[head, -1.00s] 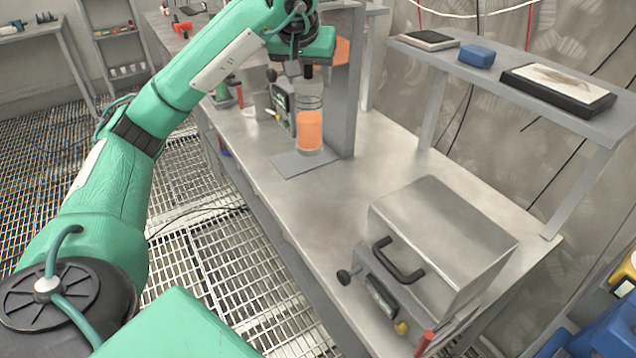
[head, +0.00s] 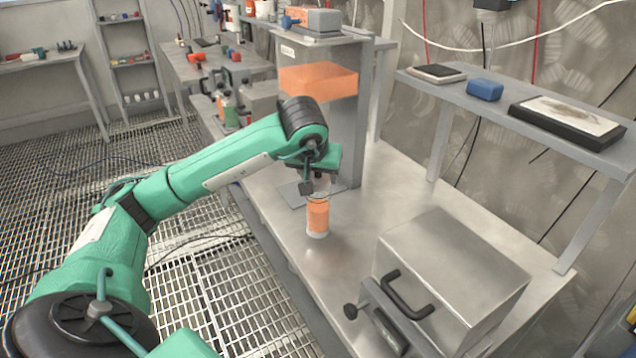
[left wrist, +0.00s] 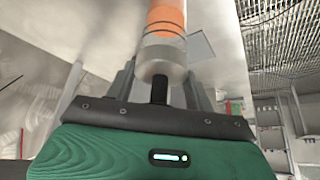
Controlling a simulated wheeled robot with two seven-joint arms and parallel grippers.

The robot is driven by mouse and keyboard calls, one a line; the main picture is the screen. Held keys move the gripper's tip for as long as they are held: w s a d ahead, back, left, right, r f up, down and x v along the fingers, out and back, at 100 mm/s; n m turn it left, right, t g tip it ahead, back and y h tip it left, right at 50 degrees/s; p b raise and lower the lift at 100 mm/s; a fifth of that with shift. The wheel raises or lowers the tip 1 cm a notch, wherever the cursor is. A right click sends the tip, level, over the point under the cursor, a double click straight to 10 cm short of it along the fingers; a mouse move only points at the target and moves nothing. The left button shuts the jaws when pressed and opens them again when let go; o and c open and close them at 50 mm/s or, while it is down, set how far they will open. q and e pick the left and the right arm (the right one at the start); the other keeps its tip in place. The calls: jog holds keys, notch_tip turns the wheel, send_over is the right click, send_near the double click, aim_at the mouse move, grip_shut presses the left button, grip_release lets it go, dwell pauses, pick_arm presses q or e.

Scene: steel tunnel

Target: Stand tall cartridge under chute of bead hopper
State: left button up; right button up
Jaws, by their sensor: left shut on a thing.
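The tall cartridge (head: 318,217) is a clear cylinder with orange beads inside. It is upright in front of the bead hopper, on the near side of the hopper's grey base plate (head: 292,197). I cannot tell whether its bottom touches the bench. My left gripper (head: 318,191) is shut on its upper end. The cartridge also shows in the left wrist view (left wrist: 166,20), between my fingers. The bead hopper (head: 318,81) is a grey stand with an orange bead bin. Its chute is hidden behind my arm. My right gripper is out of view.
A steel box with a black handle (head: 455,275) stands on the bench to the right of the cartridge. A raised shelf (head: 535,125) runs along the right side. Bare bench (head: 370,205) lies between box and hopper. Other equipment (head: 228,105) stands behind the hopper.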

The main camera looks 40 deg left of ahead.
aim_at(318, 205)
pick_arm(q)
jog(key=shift+f, duration=1.35)
jog(key=o, duration=1.6)
jog(key=shift+c, duration=0.2)
